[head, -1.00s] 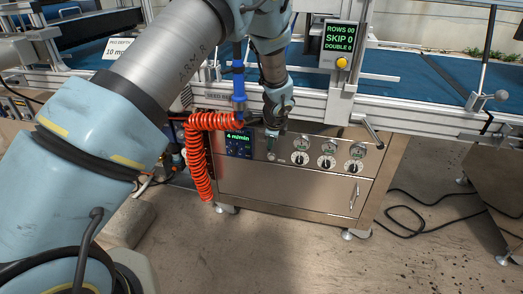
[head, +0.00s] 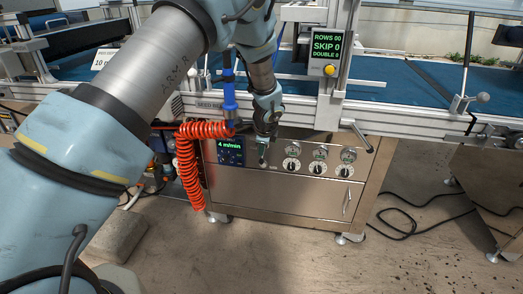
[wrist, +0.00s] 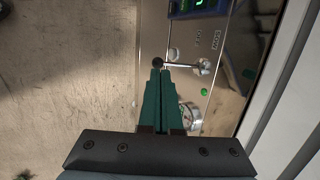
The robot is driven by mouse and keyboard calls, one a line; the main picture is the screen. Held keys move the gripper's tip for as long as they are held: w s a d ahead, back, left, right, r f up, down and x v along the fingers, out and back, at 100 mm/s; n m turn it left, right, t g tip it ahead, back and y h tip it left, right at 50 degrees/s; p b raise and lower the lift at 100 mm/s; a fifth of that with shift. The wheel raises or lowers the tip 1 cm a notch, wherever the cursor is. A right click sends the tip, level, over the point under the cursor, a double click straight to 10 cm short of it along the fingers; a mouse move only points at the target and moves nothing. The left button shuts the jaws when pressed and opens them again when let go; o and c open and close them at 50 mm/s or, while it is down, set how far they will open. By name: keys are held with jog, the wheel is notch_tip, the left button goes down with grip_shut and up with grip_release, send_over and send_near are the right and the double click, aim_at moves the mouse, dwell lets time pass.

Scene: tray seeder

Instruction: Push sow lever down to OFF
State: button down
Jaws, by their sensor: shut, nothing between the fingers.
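The sow lever is a thin metal rod (wrist: 180,66) with a dark ball knob (wrist: 158,62) at its left end in the wrist view. Its base sits on the steel panel beside the SOW lettering (wrist: 216,43) and the I and O marks. My gripper (wrist: 158,73) is shut and empty, its teal fingertips at the ball knob. I cannot tell whether they touch it. In the head view my gripper (head: 262,158) is in front of the panel, right of the speed display (head: 231,150), and the lever is too small or covered there.
Several dials and black knobs (head: 292,166) stand right of my gripper on the cabinet (head: 285,190). A red coiled hose (head: 186,165) hangs left of it. A metal rail (head: 300,112) runs above the panel. The floor in front is open.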

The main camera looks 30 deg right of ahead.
jog(key=s+a+r, duration=0.6)
jog(key=s+r, duration=0.1)
jog(key=s, duration=0.3)
jog(key=shift+r, duration=0.35)
dwell(0.6)
